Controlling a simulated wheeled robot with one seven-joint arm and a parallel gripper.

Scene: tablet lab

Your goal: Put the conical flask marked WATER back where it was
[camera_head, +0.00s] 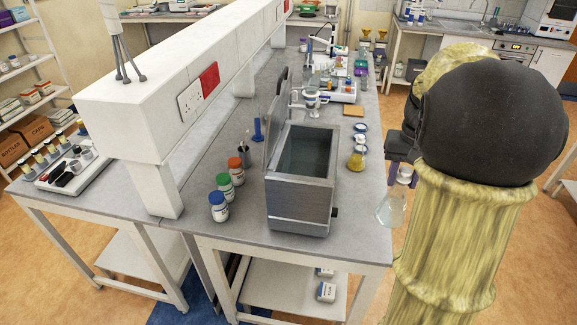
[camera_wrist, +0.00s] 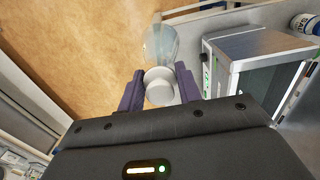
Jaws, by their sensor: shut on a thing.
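A clear conical flask (camera_head: 391,210) with pale contents hangs upright from my gripper (camera_head: 404,174), just off the right edge of the bench in the head view. My gripper is shut around its neck. In the wrist view, the flask (camera_wrist: 160,44) lies beyond the two purple fingers of my gripper (camera_wrist: 159,87), with its round white top between them. No WATER marking is readable on it in either view.
An open metal water bath (camera_head: 300,185) stands near the front of the grey bench (camera_head: 362,235). The bench's right front corner is clear.

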